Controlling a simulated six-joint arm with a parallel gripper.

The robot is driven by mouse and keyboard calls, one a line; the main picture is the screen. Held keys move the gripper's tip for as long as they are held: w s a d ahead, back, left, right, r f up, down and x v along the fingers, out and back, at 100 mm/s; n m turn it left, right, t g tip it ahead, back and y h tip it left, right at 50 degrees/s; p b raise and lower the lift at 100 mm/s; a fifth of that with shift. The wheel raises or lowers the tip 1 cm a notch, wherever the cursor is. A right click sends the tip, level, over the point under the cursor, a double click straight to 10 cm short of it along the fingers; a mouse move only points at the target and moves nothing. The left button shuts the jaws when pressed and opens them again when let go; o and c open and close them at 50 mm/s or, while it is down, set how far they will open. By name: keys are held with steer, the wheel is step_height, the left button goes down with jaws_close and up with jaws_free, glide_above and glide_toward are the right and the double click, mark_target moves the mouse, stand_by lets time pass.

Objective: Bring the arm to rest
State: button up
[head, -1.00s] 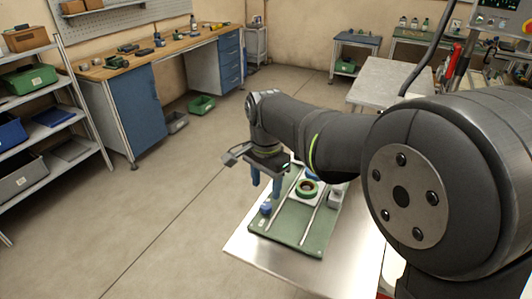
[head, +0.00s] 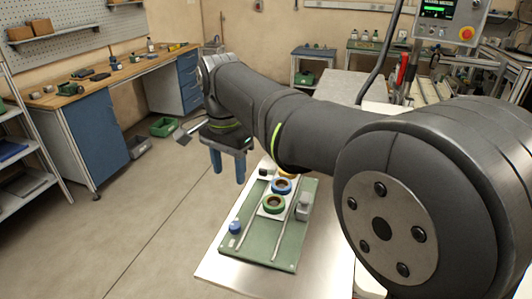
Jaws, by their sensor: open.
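My gripper (head: 228,180) hangs from the end of my arm, its two blue fingers pointing down and spread apart, with nothing between them. It is at the upper left of the green board (head: 257,252), above and beyond the table's left edge as seen here. On the board a green reel (head: 273,204) sits in front of a blue reel (head: 281,186). A yellow reel (head: 289,174) shows partly behind them, mostly hidden by my arm.
A small blue knob (head: 235,227) stands at the board's left side and a grey block (head: 304,206) at its right. The steel table (head: 222,269) has bare room in front. A workbench (head: 110,85) is at the back left.

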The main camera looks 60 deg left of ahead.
mark_target(234, 225)
step_height(234, 225, down, 18)
steer(key=shift+r, duration=0.25)
stand_by(0.6)
step_height(234, 225, up, 17)
step_height(234, 225, down, 17)
steer(key=shift+f, duration=0.1)
steer(key=n, duration=0.8)
steer(key=shift+n, duration=0.4)
steer(key=n, duration=0.8)
stand_by(0.5)
